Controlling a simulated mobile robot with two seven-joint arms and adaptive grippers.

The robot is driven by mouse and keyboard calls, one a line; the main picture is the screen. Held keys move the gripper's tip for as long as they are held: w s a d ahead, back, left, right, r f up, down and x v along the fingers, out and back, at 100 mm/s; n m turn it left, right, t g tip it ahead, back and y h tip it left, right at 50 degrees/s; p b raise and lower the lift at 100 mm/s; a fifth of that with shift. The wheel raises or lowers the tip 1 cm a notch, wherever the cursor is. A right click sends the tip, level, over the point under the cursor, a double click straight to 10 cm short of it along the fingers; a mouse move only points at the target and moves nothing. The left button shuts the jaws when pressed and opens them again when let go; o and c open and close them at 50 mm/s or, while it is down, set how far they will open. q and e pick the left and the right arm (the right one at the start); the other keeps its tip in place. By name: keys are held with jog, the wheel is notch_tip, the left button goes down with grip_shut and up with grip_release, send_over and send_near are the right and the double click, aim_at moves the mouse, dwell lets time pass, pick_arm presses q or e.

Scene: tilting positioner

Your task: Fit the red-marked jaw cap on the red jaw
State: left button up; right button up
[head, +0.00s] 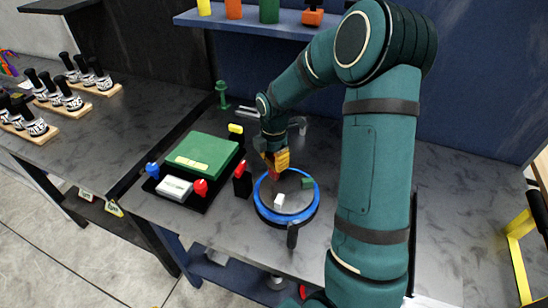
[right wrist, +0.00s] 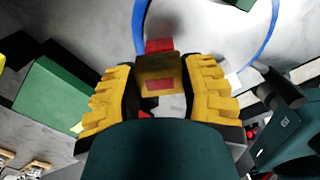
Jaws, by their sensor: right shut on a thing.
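My right gripper (head: 277,160) is over the left part of a round positioner table with a blue rim (head: 312,209). In the right wrist view its yellow fingers (right wrist: 160,92) are shut on the jaw cap (right wrist: 158,66), a tan-brown block with a red mark. A red block, apparently the red jaw (right wrist: 158,45), shows right beside the cap's far edge. I cannot tell whether they touch. In the head view the fingers largely hide the cap. A white block (head: 279,201) and a green block (head: 307,183) are also on the positioner. My left gripper is not in view.
Left of the positioner is a black fixture with a green top (head: 207,150) and blue, red and yellow knobs. A dark post with red (head: 242,180) stands between them. A black handle (head: 292,236) projects at the positioner's front. A shelf (head: 250,22) is behind.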

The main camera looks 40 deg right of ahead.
jog(key=shift+f, duration=0.1)
dwell(0.5)
jog(key=shift+f+b, duration=0.9)
jog(key=shift+f, duration=0.5)
jog(key=o, duration=1.7)
jog(key=shift+r, duration=0.1)
jog(key=shift+r+p, duration=2.8)
jog(key=shift+r, duration=0.65)
